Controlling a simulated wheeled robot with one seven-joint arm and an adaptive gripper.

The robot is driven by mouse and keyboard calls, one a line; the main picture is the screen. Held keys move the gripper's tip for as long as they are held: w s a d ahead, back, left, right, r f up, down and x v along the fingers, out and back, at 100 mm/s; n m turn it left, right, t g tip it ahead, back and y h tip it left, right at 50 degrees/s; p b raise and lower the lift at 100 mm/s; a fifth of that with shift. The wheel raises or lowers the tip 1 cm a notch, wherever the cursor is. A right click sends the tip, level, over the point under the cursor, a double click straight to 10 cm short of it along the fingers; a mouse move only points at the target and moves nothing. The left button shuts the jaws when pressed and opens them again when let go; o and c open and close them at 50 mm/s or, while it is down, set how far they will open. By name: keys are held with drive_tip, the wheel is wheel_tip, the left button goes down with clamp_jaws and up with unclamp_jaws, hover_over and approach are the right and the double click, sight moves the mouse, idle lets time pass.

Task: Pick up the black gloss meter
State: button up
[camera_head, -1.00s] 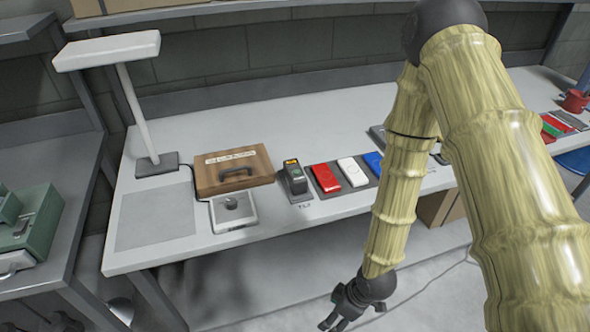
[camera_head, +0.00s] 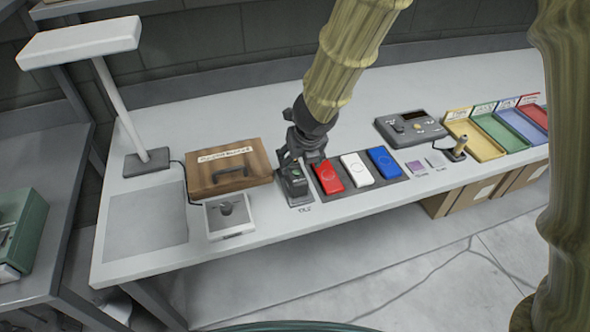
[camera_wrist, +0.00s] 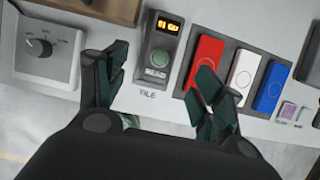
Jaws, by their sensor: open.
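The black gloss meter (camera_wrist: 159,45) stands on the grey tile pad marked TILE, with a lit orange display and a round green button. In the head view the gloss meter (camera_head: 295,184) is partly hidden behind my gripper (camera_head: 298,160). In the wrist view my gripper (camera_wrist: 160,100) is open, its two fingers spread apart below the meter in the picture, with nothing between them. The right finger overlaps the edge of the red block in that picture. I cannot tell whether a finger touches the meter.
Red (camera_head: 328,177), white (camera_head: 357,170) and blue (camera_head: 384,162) blocks lie in a dark tray just right of the meter. A wooden case (camera_head: 228,166) and a knob box (camera_head: 230,215) stand to its left. A grey console (camera_head: 410,126) and coloured trays (camera_head: 500,130) lie farther right.

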sight(296, 170)
drive_tip(key=shift+b+x, duration=1.35)
drive_tip(key=shift+x, duration=1.65)
drive_tip(key=shift+w+x, duration=0.15)
drive_tip(key=shift+x, duration=1)
drive_tip(key=shift+w+x, duration=0.15)
drive_tip(key=shift+x, duration=0.95)
drive_tip(key=shift+r, duration=0.15)
drive_tip(key=c, duration=1.5)
